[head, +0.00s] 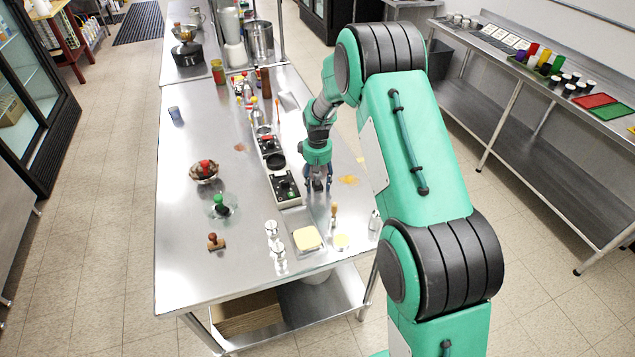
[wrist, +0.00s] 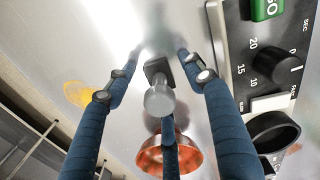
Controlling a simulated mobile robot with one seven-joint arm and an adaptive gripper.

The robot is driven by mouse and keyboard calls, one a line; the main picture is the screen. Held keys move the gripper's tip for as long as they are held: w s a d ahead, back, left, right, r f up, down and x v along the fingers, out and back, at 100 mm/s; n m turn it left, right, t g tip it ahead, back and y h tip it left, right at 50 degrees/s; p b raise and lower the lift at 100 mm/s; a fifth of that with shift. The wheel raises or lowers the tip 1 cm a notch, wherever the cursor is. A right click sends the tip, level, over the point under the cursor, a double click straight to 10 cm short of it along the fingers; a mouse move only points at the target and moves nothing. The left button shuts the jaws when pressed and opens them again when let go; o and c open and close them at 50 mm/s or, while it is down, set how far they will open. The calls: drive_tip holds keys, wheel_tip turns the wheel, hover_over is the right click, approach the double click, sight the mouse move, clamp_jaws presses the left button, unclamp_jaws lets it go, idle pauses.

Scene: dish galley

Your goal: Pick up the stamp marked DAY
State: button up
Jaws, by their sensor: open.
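My gripper (head: 318,185) is low over the steel table, right of the black control panels. In the wrist view its blue fingers (wrist: 160,50) are spread open. A small stamp-like piece with a grey round knob and dark block (wrist: 159,98) shows between them; I cannot tell whether any finger touches it. Other knobbed pieces that look like stamps are a brown-knobbed one (head: 213,241), a green-knobbed one (head: 220,203) and a red-knobbed one (head: 205,166) in a bowl. A wooden-handled piece (head: 334,209) stands nearer than my gripper. I can read no DAY marking.
A black panel with a dial (wrist: 286,67) and a green button (wrist: 266,9) stands close right of my fingers in the wrist view. A copper-coloured bowl (wrist: 190,158) is close below. A tray with a yellow pad (head: 307,238) and metal shakers (head: 272,230) stand nearer. The table's left side has free room.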

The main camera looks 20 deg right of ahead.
drive_tip(key=c, duration=1.2)
drive_tip(key=shift+c, duration=0.2)
drive_tip(key=shift+r, duration=0.2)
wheel_tip(320, 180, up, 10)
drive_tip(key=shift+f+p, duration=0.15)
drive_tip(key=shift+p, duration=0.6)
